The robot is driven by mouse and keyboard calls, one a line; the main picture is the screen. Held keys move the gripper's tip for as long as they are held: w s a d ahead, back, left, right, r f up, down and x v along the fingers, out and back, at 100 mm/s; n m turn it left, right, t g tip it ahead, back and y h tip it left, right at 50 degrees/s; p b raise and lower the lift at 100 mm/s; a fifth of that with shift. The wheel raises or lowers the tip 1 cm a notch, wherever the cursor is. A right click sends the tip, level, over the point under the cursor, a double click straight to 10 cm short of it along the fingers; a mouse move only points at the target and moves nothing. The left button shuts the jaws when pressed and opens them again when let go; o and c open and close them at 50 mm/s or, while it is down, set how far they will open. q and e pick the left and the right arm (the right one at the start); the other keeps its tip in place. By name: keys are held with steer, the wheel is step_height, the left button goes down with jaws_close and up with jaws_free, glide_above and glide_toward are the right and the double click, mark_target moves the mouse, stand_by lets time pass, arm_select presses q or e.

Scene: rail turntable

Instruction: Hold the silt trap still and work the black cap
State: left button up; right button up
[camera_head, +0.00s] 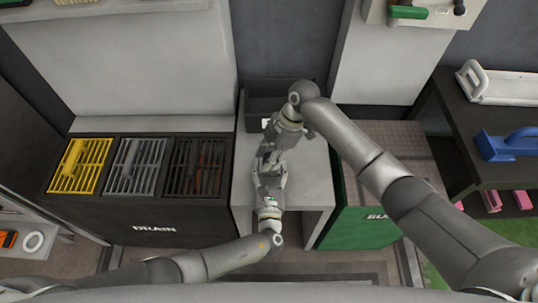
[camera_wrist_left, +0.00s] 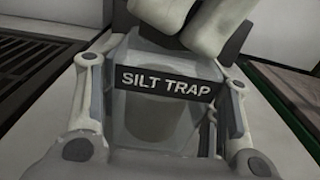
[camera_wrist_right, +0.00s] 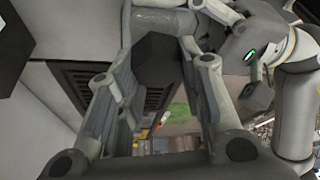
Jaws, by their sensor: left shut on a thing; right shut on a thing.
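The silt trap (camera_wrist_left: 150,122) is a grey, see-through-looking body with a black "SILT TRAP" label in the left wrist view. My left gripper (camera_wrist_left: 160,112) is shut on it, with a finger on each side. The black cap (camera_wrist_right: 158,60) shows as a dark, faceted block in the right wrist view. My right gripper (camera_wrist_right: 160,88) is shut on it, with its fingers along both sides. In the head view my right gripper (camera_head: 268,152) meets my left gripper (camera_head: 268,178) from behind, above the light worktop (camera_head: 308,178). The grippers hide most of the trap and cap there.
A dark open bin (camera_head: 290,92) stands behind the grippers. Yellow (camera_head: 80,165), grey (camera_head: 135,165) and dark (camera_head: 197,167) grates top the drain unit at left. A green-fronted unit (camera_head: 358,228) is at right. A dark table (camera_head: 455,115) holds a blue tool (camera_head: 505,145).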

steer(key=shift+n, duration=0.8)
steer(key=n+g+h, duration=0.1)
steer(key=n, duration=0.1)
steer(key=shift+n, duration=0.3)
steer(key=n+g+h, duration=0.1)
steer(key=n, duration=0.2)
steer(key=shift+s+d, duration=0.1)
steer(key=shift+n, duration=0.9)
steer(key=shift+r, duration=1.5)
steer(key=shift+r, duration=2.5)
